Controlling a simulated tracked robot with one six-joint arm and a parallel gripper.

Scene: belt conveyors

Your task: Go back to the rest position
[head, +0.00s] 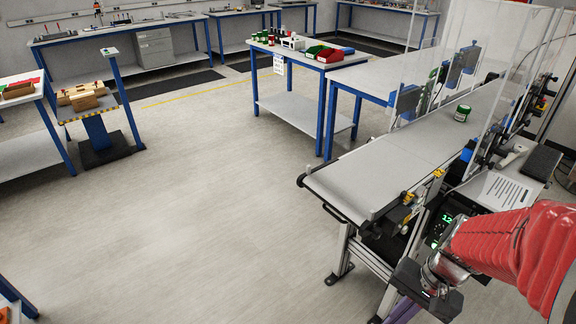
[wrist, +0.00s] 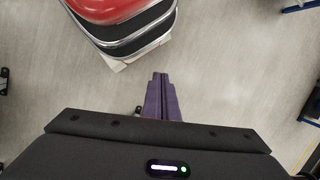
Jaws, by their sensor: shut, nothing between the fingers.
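My gripper (wrist: 160,98) shows in the wrist view with its two purple fingers together and nothing between them. It points down over the grey floor, close to my own red and black base at the top of that view. In the head view my red-sleeved arm comes in from the lower right, and the purple fingers (head: 403,311) show at the bottom edge, partly cut off. The gripper is in front of the conveyor's near end and touches nothing that I can see.
A belt conveyor (head: 375,178) runs to the upper right, with a green-and-white jar (head: 462,113) on it behind clear panels. A table with red and green bins (head: 325,52) stands behind. A stand with wooden blocks (head: 82,96) is at left. The middle floor is free.

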